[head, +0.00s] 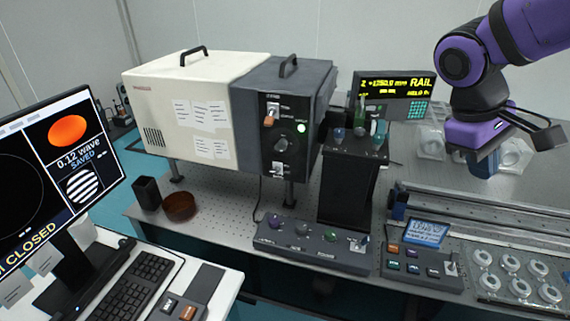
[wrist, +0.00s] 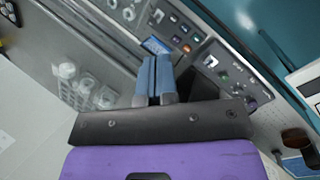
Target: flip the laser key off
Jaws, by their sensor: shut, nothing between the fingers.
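The cream and dark grey instrument housing (head: 283,110) stands on the optical table at the left middle in the head view. Its dark front panel carries an orange-tipped switch (head: 269,121) at the top, a round black knob (head: 281,144), a lit green lamp (head: 301,128) and a small lower switch (head: 278,168). I cannot read the labels, so I cannot tell which of these is the laser key. My gripper (head: 483,164) hangs at the upper right, far from this panel. Its blue fingers (wrist: 155,75) are together and empty in the wrist view, which does not show the panel.
A black pedestal (head: 347,190) with small knobs stands right of the housing. A control box (head: 312,243) and a button box (head: 423,265) lie along the front edge. A rail (head: 480,215) and a tray of round optics (head: 517,274) are at right. A monitor (head: 60,165) stands at left.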

